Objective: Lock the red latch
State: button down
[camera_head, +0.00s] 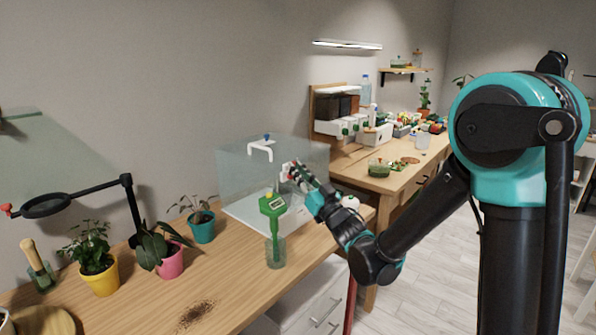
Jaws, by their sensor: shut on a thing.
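A clear glass-like box (240,165) with a white handle (261,148) stands at the back right of the wooden table. My gripper (292,170) reaches the right part of the box's front from the right. It is shut on a small part there, where a bit of red shows, which I take to be the red latch (297,176). My fingers hide most of it, so I cannot tell which way it is turned. A small white piece shows just left of the fingertips.
Several potted plants, one in a teal pot (202,229), and a magnifier arm (133,205) stand to the left. Spilled soil (196,313) lies on the table (235,285), with bare wood around it.

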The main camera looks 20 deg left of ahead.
jog(key=shift+s+n+g+y, duration=0.15)
jog(key=shift+n+g+y, duration=0.3)
jog(key=shift+n, duration=0.45)
jog(key=c, duration=1.6)
grip_release()
jog(key=shift+f, duration=0.1)
jog(key=v, duration=0.7)
jog(key=shift+s+d+f, duration=0.1)
jog(key=shift+s+d, duration=0.05)
